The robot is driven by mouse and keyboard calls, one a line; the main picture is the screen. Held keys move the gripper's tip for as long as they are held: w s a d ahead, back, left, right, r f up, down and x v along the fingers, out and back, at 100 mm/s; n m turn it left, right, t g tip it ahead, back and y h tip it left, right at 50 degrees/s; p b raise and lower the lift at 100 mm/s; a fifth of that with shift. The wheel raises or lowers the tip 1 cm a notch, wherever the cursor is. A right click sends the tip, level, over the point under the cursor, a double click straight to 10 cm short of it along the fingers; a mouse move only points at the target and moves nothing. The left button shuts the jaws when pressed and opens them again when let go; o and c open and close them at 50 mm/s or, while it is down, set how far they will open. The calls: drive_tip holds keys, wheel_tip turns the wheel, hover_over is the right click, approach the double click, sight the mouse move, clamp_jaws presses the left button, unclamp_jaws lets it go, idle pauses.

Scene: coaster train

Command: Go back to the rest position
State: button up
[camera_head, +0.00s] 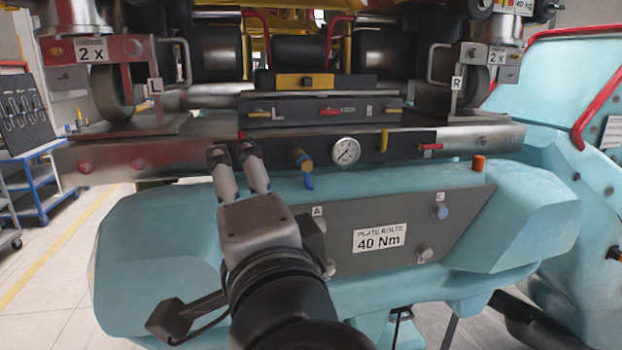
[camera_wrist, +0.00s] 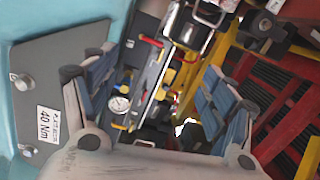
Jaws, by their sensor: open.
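My gripper (camera_head: 232,162) is raised in front of the train's undercarriage in the head view, left of the pressure gauge. Its fingers point away toward the machinery. In the wrist view my gripper (camera_wrist: 150,95) shows its two fingers well apart, with blue-grey pads and nothing held between them. Behind the gap are the gauge (camera_wrist: 121,104) and the valve panel. The gauge also shows in the head view (camera_head: 345,151). My wrist and arm cover part of the grey bolt plate and the teal body below it.
A grey plate (camera_head: 360,262) marked "40 Nm" carries bolts on the teal body (camera_head: 150,250). Valve handles, including a blue one (camera_head: 308,181), sit near the gauge. An orange cap (camera_head: 479,162) stands right. A blue cart (camera_head: 40,180) is at left, beside open floor.

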drive_tip(key=s+d+f+n+g, duration=0.1)
drive_tip(key=d+f+n+g, duration=0.2)
drive_tip(key=f+n, duration=0.35)
drive_tip(key=s+d+f+n+g, duration=0.2)
drive_tip(key=d+f+n+g, duration=0.2)
drive_tip(key=f, duration=0.5)
drive_tip(key=s+d+f+n+g+h, duration=0.1)
drive_tip(key=s+d+f+g+h, duration=0.4)
drive_tip(key=s+d+f, duration=0.5)
drive_tip(key=d+f+h, duration=0.1)
drive_tip(key=d+f, duration=0.2)
drive_tip(key=d, duration=0.1)
drive_tip(key=shift+s+d+f+n+g, duration=0.2)
drive_tip(key=shift+s+d+n+g, duration=0.1)
drive_tip(key=shift+d+n, duration=0.05)
